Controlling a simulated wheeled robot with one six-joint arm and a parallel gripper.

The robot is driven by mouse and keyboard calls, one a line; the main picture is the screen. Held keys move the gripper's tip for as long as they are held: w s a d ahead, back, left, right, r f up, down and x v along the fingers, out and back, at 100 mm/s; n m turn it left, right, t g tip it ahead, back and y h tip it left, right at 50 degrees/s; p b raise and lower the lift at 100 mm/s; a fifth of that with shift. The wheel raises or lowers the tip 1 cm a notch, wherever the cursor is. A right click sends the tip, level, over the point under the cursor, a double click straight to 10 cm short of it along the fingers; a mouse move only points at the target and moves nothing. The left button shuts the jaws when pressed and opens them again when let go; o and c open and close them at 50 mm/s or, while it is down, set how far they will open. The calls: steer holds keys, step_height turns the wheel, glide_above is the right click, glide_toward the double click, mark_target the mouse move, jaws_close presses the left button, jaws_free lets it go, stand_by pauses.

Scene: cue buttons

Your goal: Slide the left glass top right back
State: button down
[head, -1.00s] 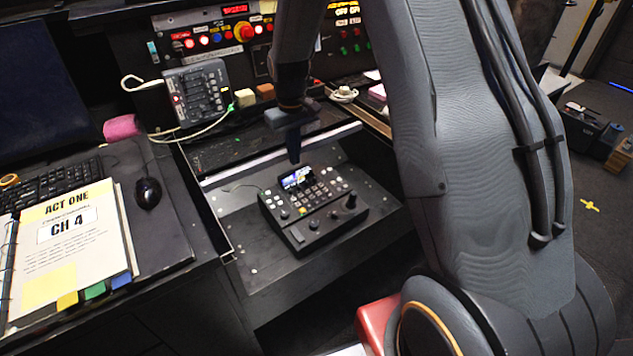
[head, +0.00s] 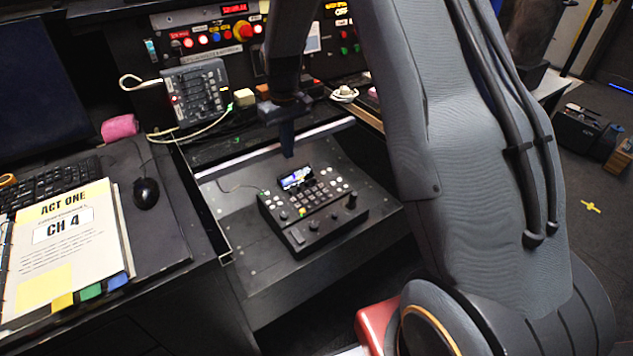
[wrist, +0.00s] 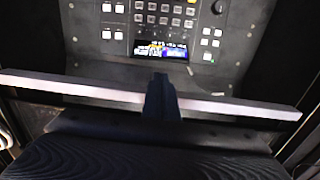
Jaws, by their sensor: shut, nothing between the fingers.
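A dark glossy panel, which looks like the left glass top (head: 215,151), lies behind the button console in the head view. Its pale front edge strip runs across the bay, and this strip (wrist: 70,88) also crosses the wrist view. My gripper (head: 287,152) is shut and empty, pointing down at the strip. In the wrist view my shut fingers (wrist: 160,98) overlap the strip near its middle. I cannot tell whether they touch it. Part of the panel is hidden behind my arm. No second glass top can be made out.
A black button console (head: 312,212) with a small lit screen stands in front of the strip. A grey keypad box (head: 195,95) with a cable stands behind left. A binder (head: 65,250) and mouse (head: 146,193) lie on the left desk. Bare deck lies between strip and console.

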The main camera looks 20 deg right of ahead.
mark_target(273, 134)
steer(key=shift+w+a+b, duration=0.3)
steer(key=shift+w+b, duration=0.15)
steer(key=shift+w, duration=0.75)
steer(key=shift+w+a+b, duration=0.35)
steer(key=shift+w+b, duration=0.05)
steer(key=shift+w, duration=0.75)
steer(key=shift+w+a+b, duration=0.3)
steer(key=shift+w+b, duration=0.15)
steer(key=shift+w, duration=0.75)
steer(key=shift+w, duration=0.1)
steer(key=shift+w+a+b, duration=0.3)
steer(key=shift+w+b, duration=0.3)
steer(key=shift+w, duration=0.45)
steer(key=shift+w+a+b, duration=0.25)
steer(key=shift+w+b, duration=0.35)
steer(key=shift+w, duration=0.4)
steer(key=shift+s+d+r+p, duration=0.1)
steer(key=shift+s+d+p, duration=0.05)
steer(key=shift+s+p, duration=0.45)
steer(key=shift+s+d+p, duration=0.15)
steer(key=shift+s+p, duration=0.2)
steer(key=shift+s, duration=0.35)
steer(key=shift+r+p, duration=2.1)
steer(key=shift+r, duration=2.3)
